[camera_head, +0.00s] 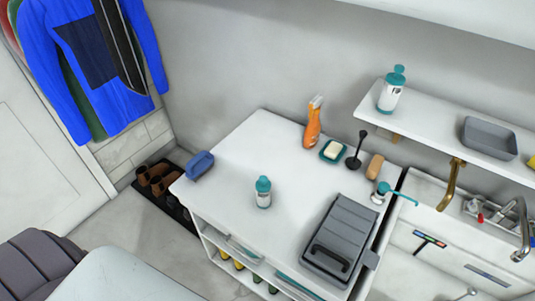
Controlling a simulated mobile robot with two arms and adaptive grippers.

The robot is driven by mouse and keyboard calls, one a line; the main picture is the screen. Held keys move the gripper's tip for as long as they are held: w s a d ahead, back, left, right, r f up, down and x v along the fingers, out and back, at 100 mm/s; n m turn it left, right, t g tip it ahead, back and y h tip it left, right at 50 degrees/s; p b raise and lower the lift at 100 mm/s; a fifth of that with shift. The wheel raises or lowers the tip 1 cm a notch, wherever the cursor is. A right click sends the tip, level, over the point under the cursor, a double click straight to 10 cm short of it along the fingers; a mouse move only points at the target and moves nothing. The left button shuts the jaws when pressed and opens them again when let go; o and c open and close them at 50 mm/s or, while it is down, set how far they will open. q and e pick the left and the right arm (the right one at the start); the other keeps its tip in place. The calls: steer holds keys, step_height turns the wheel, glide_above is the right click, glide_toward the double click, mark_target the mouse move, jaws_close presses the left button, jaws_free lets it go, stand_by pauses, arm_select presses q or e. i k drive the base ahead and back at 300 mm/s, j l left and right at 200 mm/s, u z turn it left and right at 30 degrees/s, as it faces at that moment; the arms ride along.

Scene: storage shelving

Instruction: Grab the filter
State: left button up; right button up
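Nothing in view is clearly recognizable as the filter. A dark grey ribbed case with a black handle (340,240) lies on the front right of the white cabinet top (235,150); I cannot tell whether it is the filter. A small white bottle with a teal cap (263,192) stands upright near the middle of the cabinet top. Neither of my grippers is in view.
An orange spray bottle (313,123), a teal soap dish (332,151), a black plunger-like tool (355,150) and a blue brush (199,165) are on the cabinet. A wall shelf (440,122) holds a bottle (391,92) and grey tray (490,138). A sink area is right.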

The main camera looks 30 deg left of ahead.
mark_target(263, 186)
steer(key=j+u, duration=0.15)
steer(key=u, duration=0.6)
steer(key=j, duration=0.15)
steer(key=k+z, duration=0.05)
